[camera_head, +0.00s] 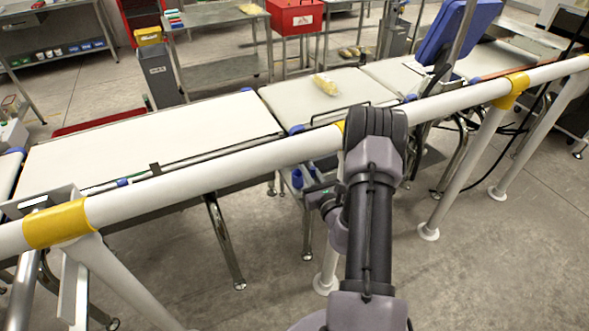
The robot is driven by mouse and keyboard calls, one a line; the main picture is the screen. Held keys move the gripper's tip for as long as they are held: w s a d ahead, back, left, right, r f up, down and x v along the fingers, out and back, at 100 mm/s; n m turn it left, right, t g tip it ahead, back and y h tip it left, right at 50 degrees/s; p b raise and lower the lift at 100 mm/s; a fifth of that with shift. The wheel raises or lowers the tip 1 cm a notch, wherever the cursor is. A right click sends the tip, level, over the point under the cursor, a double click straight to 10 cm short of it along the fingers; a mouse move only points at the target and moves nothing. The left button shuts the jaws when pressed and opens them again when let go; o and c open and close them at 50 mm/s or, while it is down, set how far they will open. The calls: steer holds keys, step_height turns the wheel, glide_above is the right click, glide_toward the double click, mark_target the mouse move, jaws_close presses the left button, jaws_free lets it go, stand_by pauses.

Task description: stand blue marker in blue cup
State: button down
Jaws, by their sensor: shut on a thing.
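Two small blue shapes show on a low pale tray (318,187) beneath the far belt, just left of my arm. The left one (297,178) looks like an upright blue cup. The other (312,169), up and to its right, is too small to name. The dark end of my arm, with my gripper (314,198), is just right of and below the blue shapes in the picture. Its fingertips are not distinct, and my arm covers part of this area. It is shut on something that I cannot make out. I cannot pick out the blue marker.
A white rail (250,155) with yellow bands crosses in front of the belts. The left belt (150,135) is bare. A yellowish pack (325,84) lies on the middle belt (290,98). Metal legs stand around the tray.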

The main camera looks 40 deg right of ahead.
steer(key=b+x, duration=0.3)
steer(key=x, duration=0.9)
steer(key=shift+s+f+b, duration=0.2)
steer(key=shift+f+b, duration=1.35)
steer(key=shift+f, duration=2.1)
steer(key=shift+f, duration=0.2)
steer(key=c, duration=1.4)
jaws_free()
steer(key=shift+r, duration=0.1)
